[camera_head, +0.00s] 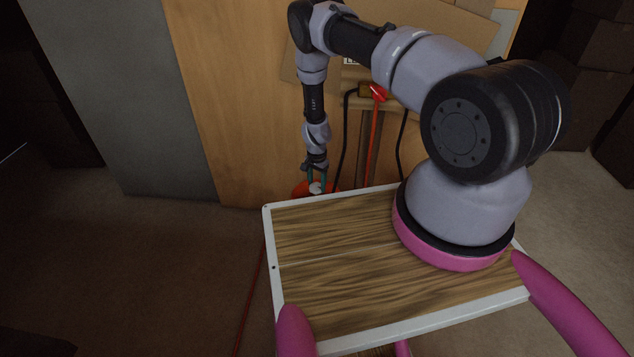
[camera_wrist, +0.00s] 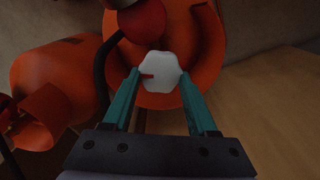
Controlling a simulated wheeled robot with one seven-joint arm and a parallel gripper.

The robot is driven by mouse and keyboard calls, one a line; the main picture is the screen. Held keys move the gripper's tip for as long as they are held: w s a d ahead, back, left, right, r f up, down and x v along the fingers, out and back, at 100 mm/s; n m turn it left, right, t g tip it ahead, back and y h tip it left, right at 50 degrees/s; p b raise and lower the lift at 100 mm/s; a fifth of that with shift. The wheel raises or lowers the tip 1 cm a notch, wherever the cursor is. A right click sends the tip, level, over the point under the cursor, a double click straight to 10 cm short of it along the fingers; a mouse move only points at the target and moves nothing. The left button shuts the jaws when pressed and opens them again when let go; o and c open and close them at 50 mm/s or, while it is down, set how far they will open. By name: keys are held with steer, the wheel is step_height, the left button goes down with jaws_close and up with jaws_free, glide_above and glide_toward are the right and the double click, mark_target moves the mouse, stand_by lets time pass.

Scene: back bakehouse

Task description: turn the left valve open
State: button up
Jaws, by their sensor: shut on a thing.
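A white valve knob (camera_wrist: 160,78) with a small red mark sits on an orange cylinder top (camera_wrist: 158,102) in the wrist view. My gripper (camera_wrist: 159,74) has its two teal fingers against opposite sides of the knob, closed on it. In the head view my gripper (camera_head: 316,179) points down at the low orange object (camera_head: 300,189) behind the wooden board, with the white knob (camera_head: 316,187) just showing. I cannot tell from these views whether this is the left valve.
Another orange cylinder (camera_wrist: 58,90) lies to the left in the wrist view. A dark red round part (camera_wrist: 142,20) and a black hose are close to the knob. Wooden panels (camera_head: 235,90) stand behind, and black and red hoses hang beside my arm.

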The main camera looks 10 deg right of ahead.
mark_target(316, 185)
steer(key=n, duration=0.6)
steer(key=shift+a, duration=0.1)
steer(key=n, duration=0.5)
steer(key=shift+n, duration=0.4)
steer(key=shift+a, duration=0.1)
steer(key=o, duration=1.4)
steer(key=shift+w+r, duration=0.1)
step_height(316, 185, up, 11)
steer(key=shift+f, duration=0.15)
